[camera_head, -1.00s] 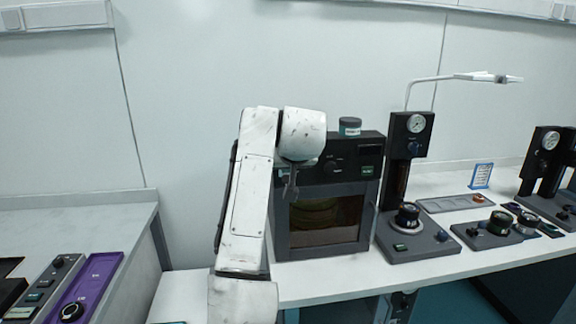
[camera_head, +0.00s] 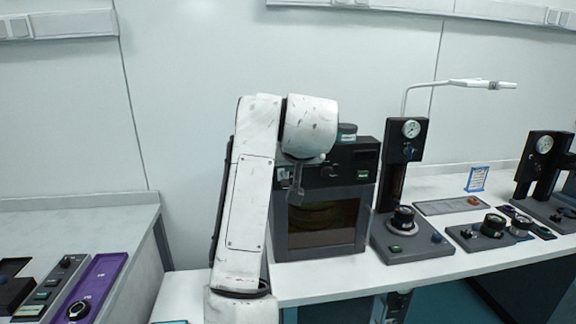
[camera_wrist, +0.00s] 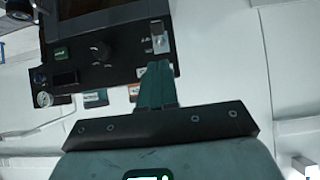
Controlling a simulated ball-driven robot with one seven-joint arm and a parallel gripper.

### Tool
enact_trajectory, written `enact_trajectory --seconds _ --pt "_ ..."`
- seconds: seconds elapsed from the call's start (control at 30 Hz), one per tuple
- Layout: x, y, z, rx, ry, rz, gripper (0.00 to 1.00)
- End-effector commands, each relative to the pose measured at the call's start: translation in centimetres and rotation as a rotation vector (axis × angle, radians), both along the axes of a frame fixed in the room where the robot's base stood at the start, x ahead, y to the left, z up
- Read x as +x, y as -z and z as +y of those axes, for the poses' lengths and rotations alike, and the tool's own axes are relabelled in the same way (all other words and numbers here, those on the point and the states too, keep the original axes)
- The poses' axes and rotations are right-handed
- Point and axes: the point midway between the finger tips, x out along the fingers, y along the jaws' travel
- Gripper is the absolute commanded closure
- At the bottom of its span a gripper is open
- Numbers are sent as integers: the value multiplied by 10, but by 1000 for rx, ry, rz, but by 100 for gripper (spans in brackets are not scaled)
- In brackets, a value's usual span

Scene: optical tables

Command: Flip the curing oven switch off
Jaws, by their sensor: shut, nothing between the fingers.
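The curing oven (camera_head: 368,205) is a dark box with a brown window, standing on the white bench just right of my arm. In the wrist view its black control panel (camera_wrist: 118,72) appears upside down. A small silvery switch (camera_wrist: 158,38) sits at the panel's right part in that view; I cannot tell which way it is set. In the head view the switch is hidden behind my wrist. My gripper (camera_wrist: 157,66) is shut and empty, its teal fingertips just below the switch in the wrist view. I cannot tell whether they touch it. It also shows in the head view (camera_head: 295,196).
A dark knob (camera_wrist: 101,51) and a green label (camera_wrist: 61,54) are on the same panel. A jar (camera_head: 347,131) stands on the oven. A gauge stand (camera_head: 410,150) is close to the oven's right. A purple tray (camera_head: 100,285) lies on the left bench.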

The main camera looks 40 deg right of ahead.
Motion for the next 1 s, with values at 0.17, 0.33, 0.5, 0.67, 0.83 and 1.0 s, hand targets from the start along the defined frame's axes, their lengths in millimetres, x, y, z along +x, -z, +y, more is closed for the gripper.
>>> enact_trajectory --seconds 0.17,0.33,0.5,0.67,0.83,1.0 --pt "-21 -6 14 0 1 -1 100" --pt "-30 -9 20 0 0 0 100" --pt "-32 -10 21 0 0 0 100" --pt "-31 -10 21 1 0 1 100" --pt "-31 -10 21 1 1 0 100" --pt "-31 -8 21 -1 0 3 100"
